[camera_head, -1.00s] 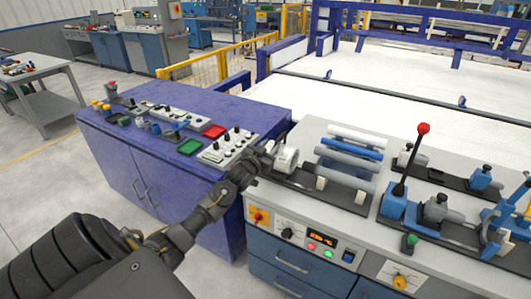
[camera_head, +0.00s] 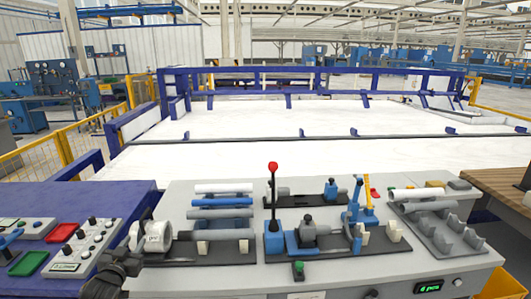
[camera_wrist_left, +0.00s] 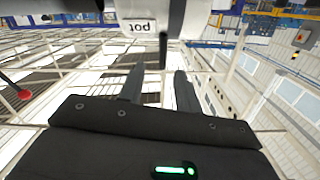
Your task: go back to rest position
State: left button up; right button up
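My left gripper (camera_head: 112,272) is low at the left in the head view, just in front of the white machine (camera_head: 152,237) on the grey bench. In the left wrist view its two dark fingers (camera_wrist_left: 160,90) stand apart with nothing between them. The white machine's labelled housing (camera_wrist_left: 145,25) fills the top of that view, beyond the fingertips. Whether a finger touches it I cannot tell. White, blue and grey pipes (camera_head: 221,201) lie side by side on a rack behind the machine's right side. My right gripper is not visible.
A lever with a red knob (camera_head: 272,190) rises from the bench middle. A grey holder with a white pipe (camera_head: 418,193) sits at the right. A purple cabinet (camera_head: 60,197) with control panels is at the left. A wooden surface (camera_head: 500,188) is at the far right.

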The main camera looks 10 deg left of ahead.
pick_arm(q)
jog(key=s+d+f+g+h, duration=0.2)
jog(key=s+d+f+g, duration=0.4)
jog(key=s+d+f, duration=0.9)
jog(key=s+d+m+g+h, duration=0.1)
jog(key=s+d+g, duration=0.3)
jog(key=s, duration=0.8)
jog(key=s+d+m+g, duration=0.1)
jog(key=s+d+g, duration=0.3)
jog(key=s, duration=0.7)
notch_tip(320, 180, down, 27)
jog(key=s, duration=0.1)
jog(key=s+a+f+g, duration=0.2)
jog(key=s+f, duration=1.3)
jog(key=s, duration=0.1)
jog(key=shift+s+a+f, duration=0.25)
jog(key=shift+s+a, duration=0.1)
jog(key=shift+a, duration=0.05)
